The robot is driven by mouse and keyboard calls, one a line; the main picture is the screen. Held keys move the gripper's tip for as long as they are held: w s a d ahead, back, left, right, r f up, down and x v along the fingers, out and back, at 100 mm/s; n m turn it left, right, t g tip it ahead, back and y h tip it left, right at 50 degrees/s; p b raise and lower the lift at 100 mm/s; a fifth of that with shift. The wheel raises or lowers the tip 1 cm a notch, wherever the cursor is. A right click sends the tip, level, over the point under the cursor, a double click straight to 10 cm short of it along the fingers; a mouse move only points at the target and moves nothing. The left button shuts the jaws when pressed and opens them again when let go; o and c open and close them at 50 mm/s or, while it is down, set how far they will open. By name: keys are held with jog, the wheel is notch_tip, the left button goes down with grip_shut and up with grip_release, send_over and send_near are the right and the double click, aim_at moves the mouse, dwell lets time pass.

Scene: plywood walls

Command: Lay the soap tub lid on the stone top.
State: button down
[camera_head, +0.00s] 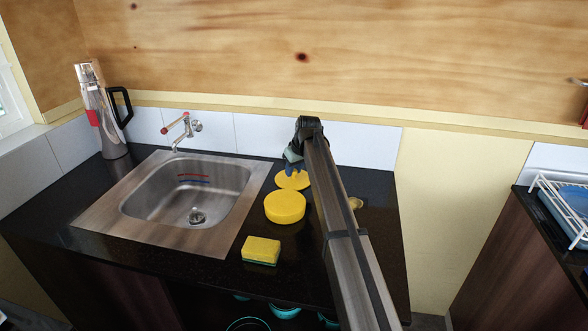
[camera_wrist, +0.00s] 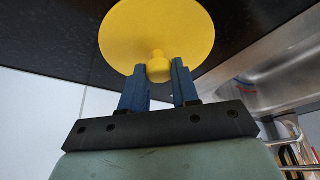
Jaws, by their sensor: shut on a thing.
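The soap tub lid is a yellow disc with a round knob; it shows in the head view (camera_head: 292,181) and large in the wrist view (camera_wrist: 156,28). My gripper (camera_head: 292,166) is shut on the lid's knob, with its blue fingers on either side of it in the wrist view (camera_wrist: 159,75). The lid is at or just above the black stone top (camera_head: 225,262), behind the round yellow tub (camera_head: 285,207). I cannot tell whether the lid touches the stone.
A steel sink (camera_head: 245,200) with a tap (camera_head: 183,128) lies to the left. A yellow and green sponge (camera_head: 261,251) lies in front of the tub. A flask (camera_head: 101,112) stands at the far left corner. A white tiled wall (camera_head: 250,135) runs behind.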

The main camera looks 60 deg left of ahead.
jog(key=shift+f, duration=0.1)
jog(key=c, duration=0.8)
grip_release()
jog(key=shift+c, duration=0.2)
jog(key=v, duration=1.2)
